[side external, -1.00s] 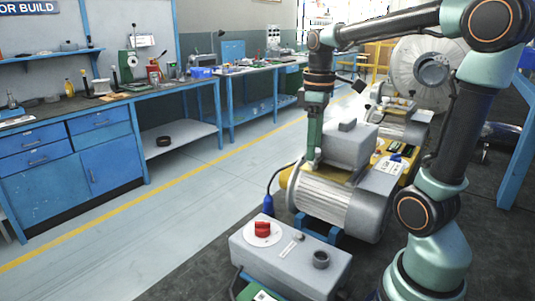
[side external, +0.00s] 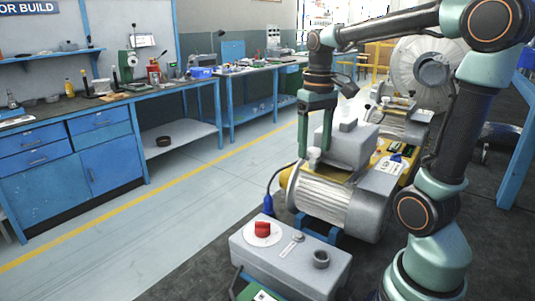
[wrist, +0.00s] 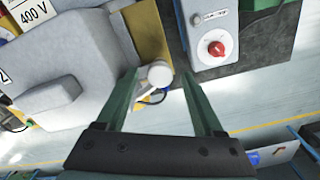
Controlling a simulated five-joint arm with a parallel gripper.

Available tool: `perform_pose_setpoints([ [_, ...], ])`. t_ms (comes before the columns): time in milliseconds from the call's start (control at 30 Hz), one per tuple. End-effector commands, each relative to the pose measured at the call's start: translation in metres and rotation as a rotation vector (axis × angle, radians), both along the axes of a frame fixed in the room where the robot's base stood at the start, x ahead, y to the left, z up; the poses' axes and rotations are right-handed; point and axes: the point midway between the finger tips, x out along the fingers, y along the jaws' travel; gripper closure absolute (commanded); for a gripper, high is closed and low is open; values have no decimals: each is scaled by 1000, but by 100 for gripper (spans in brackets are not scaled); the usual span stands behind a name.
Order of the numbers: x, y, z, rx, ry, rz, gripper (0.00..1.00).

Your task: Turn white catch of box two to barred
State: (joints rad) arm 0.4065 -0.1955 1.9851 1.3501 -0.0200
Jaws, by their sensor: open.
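The white catch (wrist: 160,74) shows in the wrist view as a round white knob beside a grey box (wrist: 75,60), between my fingers. In the side external view the knob (side external: 314,156) stands beside the grey box (side external: 347,146) on top of the ribbed motor. My gripper (wrist: 156,76) is open, with one green finger on each side of the knob and a gap showing to each. In the side external view my gripper (side external: 315,151) points down at the knob. I cannot tell which setting the catch is in. Labels with "400 V" and a partly cut "2" show at the left of the wrist view.
A grey control box (side external: 290,256) with a red knob (side external: 262,229) stands in front of the ribbed motor (side external: 335,203). A blue cable plug (side external: 268,204) is beside it. A second motor (side external: 405,125) stands behind. Blue workbenches (side external: 75,150) line the left; the floor between is clear.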

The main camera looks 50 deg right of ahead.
Motion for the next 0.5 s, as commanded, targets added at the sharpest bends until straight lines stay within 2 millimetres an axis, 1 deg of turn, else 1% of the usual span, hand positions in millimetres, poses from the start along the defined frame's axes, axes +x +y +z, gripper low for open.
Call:
perform_pose_setpoints([
  [500,-1,0,-1,1,3,-560,30],
])
